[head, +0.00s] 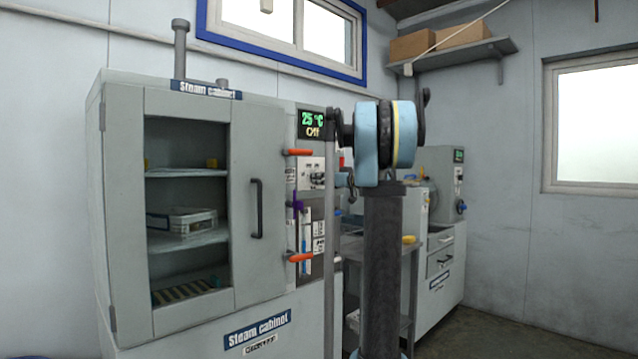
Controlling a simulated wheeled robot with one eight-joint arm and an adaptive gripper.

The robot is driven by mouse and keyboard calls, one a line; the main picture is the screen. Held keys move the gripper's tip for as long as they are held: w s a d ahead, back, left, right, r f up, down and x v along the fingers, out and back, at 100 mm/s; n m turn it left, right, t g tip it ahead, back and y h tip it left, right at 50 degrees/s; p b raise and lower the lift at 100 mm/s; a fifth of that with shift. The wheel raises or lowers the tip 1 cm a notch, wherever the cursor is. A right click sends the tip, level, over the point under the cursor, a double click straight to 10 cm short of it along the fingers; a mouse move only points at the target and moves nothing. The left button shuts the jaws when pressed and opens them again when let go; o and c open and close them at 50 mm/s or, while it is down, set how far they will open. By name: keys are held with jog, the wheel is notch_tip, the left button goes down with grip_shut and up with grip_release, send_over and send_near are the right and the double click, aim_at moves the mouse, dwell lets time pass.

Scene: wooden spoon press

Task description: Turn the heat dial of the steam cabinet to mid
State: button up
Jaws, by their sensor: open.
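The steam cabinet (270,130) stands at left centre in the head view. Its display (311,124) reads 25 °C and Off. Below the display is a pale control panel (304,172) with small dark controls. The heat dial cannot be told apart clearly there, and its setting is not readable. My gripper (319,178) appears small and dark at the right side of this panel, in front of a light-blue wrist part. It is open. My arm and column hide part of the view behind it, and contact with the dial cannot be told.
Orange handles (299,257) stick out at the cabinet's right side. The cabinet's glazed door (187,205) is shut, with a black handle (257,208). Boxes (437,40) sit on a wall shelf. Floor shows at lower right.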

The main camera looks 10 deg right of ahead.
jog(key=shift+x, duration=1.45)
jog(key=c, duration=1.1)
jog(key=shift+o, duration=0.2)
